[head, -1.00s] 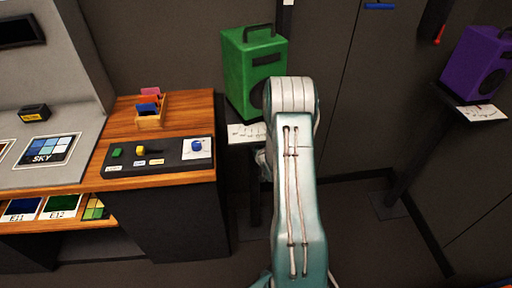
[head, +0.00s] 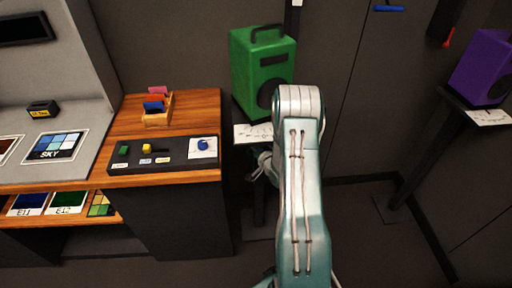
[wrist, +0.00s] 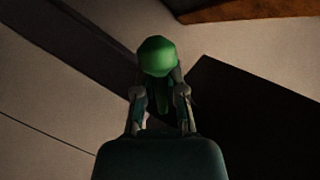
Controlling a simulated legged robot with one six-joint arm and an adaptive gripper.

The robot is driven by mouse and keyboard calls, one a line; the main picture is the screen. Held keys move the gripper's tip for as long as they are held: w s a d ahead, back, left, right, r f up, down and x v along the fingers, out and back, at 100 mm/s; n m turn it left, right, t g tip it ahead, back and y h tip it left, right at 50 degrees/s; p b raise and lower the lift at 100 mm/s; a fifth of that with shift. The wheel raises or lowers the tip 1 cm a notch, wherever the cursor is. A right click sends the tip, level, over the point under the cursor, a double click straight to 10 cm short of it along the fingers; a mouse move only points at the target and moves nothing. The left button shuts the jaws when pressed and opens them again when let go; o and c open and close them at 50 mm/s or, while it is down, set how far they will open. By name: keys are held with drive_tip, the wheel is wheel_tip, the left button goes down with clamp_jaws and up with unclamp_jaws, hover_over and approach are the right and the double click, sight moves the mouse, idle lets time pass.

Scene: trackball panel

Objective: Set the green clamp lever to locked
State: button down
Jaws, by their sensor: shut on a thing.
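A round green knob (wrist: 158,56), which looks like the end of the green clamp lever, sits at the fingertips of my gripper (wrist: 160,88) in the wrist view. The two fingers are closed on it from both sides. In the head view my gripper (head: 262,166) shows only partly, low beside the arm and below the green speaker's stand top. The lever is not visible there, and its angle cannot be told.
A green speaker (head: 262,66) stands above a white label sheet (head: 252,133). The wooden desk (head: 198,107) with its dark control panel (head: 180,160) is on the left. A purple speaker (head: 482,72) stands at the far right on a post.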

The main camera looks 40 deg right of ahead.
drive_tip(key=shift+w+a+r+m+t, duration=0.2)
drive_tip(key=shift+r+m+t, duration=0.35)
drive_tip(key=shift+m, duration=0.6)
drive_tip(key=shift+w+a+r+m+t, duration=0.15)
drive_tip(key=shift+r+m+t, duration=0.3)
drive_tip(key=shift+m, duration=0.75)
drive_tip(key=shift+w+a+r+m+t, duration=0.1)
drive_tip(key=shift+a+r+m+t, duration=0.15)
drive_tip(key=shift+r+m+t, duration=0.6)
drive_tip(key=shift+f+m+g, duration=0.25)
drive_tip(key=shift+f+m, duration=0.1)
drive_tip(key=shift+m, duration=0.05)
drive_tip(key=c, duration=0.7)
unclamp_jaws()
drive_tip(key=shift+d, duration=0.1)
drive_tip(key=s, duration=0.4)
drive_tip(key=s+a+f, duration=0.1)
drive_tip(key=s, duration=0.6)
drive_tip(key=shift+s+a+f, duration=0.25)
drive_tip(key=shift+s+f, duration=0.15)
